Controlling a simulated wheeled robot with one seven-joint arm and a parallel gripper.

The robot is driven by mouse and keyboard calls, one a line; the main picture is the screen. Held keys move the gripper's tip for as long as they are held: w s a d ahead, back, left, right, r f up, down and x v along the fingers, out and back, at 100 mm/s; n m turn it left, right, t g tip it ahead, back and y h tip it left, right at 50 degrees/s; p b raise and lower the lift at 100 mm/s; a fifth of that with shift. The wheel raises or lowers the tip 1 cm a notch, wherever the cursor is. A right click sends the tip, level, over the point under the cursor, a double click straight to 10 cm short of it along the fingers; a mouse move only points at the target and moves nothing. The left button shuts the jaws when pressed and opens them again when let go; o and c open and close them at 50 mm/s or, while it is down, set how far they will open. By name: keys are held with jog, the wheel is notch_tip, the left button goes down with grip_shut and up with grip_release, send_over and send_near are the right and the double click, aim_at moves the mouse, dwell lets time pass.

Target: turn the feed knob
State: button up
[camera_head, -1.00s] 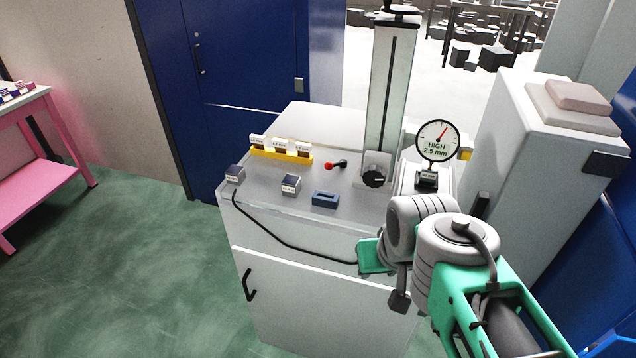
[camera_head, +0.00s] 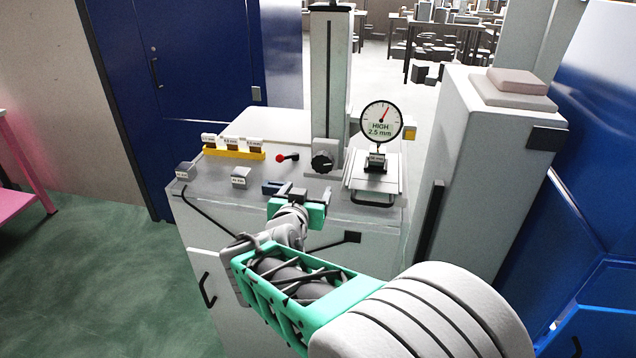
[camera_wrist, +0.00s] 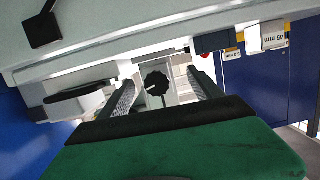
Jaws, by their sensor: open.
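The feed knob (camera_head: 322,162) is a round black knob with a light mark, on the front foot of the grey column. It also shows in the wrist view (camera_wrist: 157,83), seen through the gap between my fingers. My gripper (camera_head: 287,191) is open and empty in front of the machine's top, below and left of the knob in the head view. Its two grey fingers (camera_wrist: 161,80) point toward the knob, and I see no contact. The gauge (camera_head: 381,122) right of the column reads HIGH 2.5 mm.
A blue slotted block (camera_head: 271,187) lies close to my fingers. A red-tipped lever (camera_head: 286,157) is left of the knob. A yellow rack (camera_head: 234,153) with labelled blocks and two loose grey blocks (camera_head: 240,177) are further left. A small stage (camera_head: 374,180) is under the gauge.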

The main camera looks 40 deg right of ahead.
aim_at(320, 164)
jog(key=d+r+h, duration=0.1)
jog(key=d+r+t+h, duration=0.1)
jog(key=d, duration=0.1)
jog(key=shift+w+r, duration=0.15)
jog(key=shift+w, duration=0.05)
jog(key=p+x, duration=0.2)
jog(key=x, duration=0.5)
jog(key=shift+r, duration=0.15)
jog(key=shift+a, duration=0.1)
jog(key=c, duration=1.4)
jog(key=shift+n, duration=0.3)
jog(key=n+b, duration=0.1)
jog(key=n, duration=0.4)
jog(key=shift+w+a, duration=0.1)
jog(key=n, duration=0.6)
jog(key=shift+n+p, duration=0.3)
jog(key=shift+n, duration=0.1)
jog(key=shift+f, duration=0.2)
